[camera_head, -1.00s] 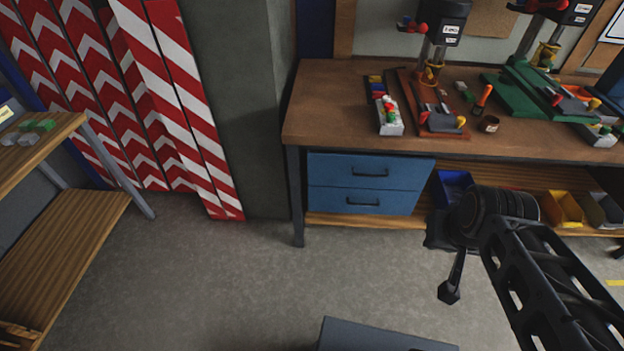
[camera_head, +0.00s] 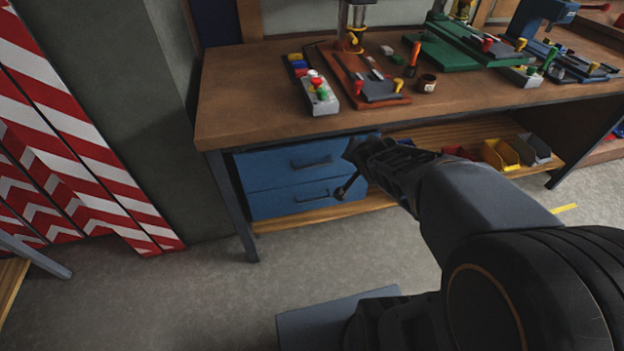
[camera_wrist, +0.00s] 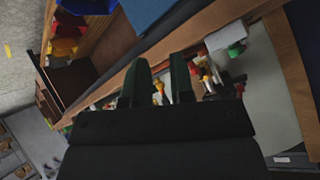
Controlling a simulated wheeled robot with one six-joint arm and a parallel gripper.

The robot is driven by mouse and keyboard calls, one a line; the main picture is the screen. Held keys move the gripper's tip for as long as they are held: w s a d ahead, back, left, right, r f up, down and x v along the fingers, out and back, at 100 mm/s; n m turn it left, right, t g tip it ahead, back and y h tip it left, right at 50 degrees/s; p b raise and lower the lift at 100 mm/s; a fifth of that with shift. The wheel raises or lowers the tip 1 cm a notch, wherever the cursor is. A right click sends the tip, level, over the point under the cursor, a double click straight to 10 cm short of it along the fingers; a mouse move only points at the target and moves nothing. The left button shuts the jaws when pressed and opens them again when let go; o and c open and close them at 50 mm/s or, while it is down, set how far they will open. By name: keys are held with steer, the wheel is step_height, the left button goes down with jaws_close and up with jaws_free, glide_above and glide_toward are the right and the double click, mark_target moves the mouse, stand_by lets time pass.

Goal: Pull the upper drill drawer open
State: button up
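The upper drill drawer (camera_head: 265,161) is the top of two blue drawers under the left end of the wooden workbench. Its front is flush with the one below, and its dark bar handle (camera_head: 311,163) is in plain view. My gripper (camera_head: 343,172) is at the right of the drawers in the head view, partly overlapping their right edge. In the wrist view my gripper (camera_wrist: 158,70) has its two dark fingers apart with nothing held between them. A blue panel (camera_wrist: 152,12) shows at the top of the wrist view; no handle is visible on it.
The lower drawer (camera_head: 270,204) has a like handle. The workbench (camera_head: 240,105) carries drill stands and a button box (camera_head: 320,96). A bench leg (camera_head: 232,210) stands left of the drawers. A yellow bin (camera_head: 498,153) sits on the shelf. Floor before the drawers is partly clear.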

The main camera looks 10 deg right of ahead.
steer(key=w+f+m+t+y+b, duration=0.25)
steer(key=w+f+b, duration=0.25)
steer(key=f, duration=0.4)
steer(key=m+t+y+b, duration=0.2)
steer(key=m+y+b, duration=0.2)
steer(key=y+b, duration=0.25)
glide_toward(312, 165)
steer(key=shift+h, duration=0.3)
steer(key=b+x, duration=0.4)
steer(key=x, duration=0.6)
steer(key=shift+w+a+f+b, duration=0.1)
steer(key=shift+a+f+b, duration=0.1)
steer(key=shift+b, duration=0.1)
jaws_close()
